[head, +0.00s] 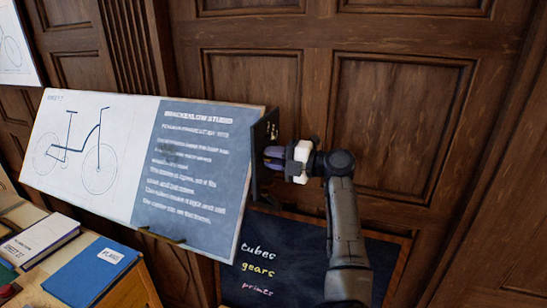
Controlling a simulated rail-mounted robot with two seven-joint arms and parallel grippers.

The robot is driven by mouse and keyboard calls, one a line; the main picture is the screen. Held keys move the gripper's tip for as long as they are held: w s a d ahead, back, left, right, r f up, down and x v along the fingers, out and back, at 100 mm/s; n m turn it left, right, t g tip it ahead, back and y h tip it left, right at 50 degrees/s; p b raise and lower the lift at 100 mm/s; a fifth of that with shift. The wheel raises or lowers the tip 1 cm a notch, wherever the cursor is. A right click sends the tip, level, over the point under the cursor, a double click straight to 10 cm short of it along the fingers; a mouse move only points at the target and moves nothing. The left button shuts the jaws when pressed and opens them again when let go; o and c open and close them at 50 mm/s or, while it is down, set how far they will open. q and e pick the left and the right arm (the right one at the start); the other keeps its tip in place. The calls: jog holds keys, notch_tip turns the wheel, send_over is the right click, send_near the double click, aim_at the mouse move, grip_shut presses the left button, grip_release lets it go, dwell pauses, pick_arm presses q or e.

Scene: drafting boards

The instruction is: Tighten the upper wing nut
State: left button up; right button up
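A drafting board (205,225) stands tilted, with a bicycle drawing on its left half and a dark panel of white text on its right. A dark upright bracket (264,130) runs along its right edge. The finger gap is too small and dark to tell whether the gripper is open or shut. My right gripper is not in view.
A chalkboard (262,262) reading "tubes gears prints" stands below the bracket, behind my arm. A blue book (92,272) and a white-covered book (40,238) lie on a wooden desk at lower left. Dark panelled wood (400,120) fills the background.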

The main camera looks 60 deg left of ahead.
pick_arm(q)
jog(key=o, duration=0.4)
jog(key=b+v, duration=0.2)
jog(key=v, duration=1.1)
jog(key=shift+w+d, duration=0.25)
jog(key=shift+d, duration=0.05)
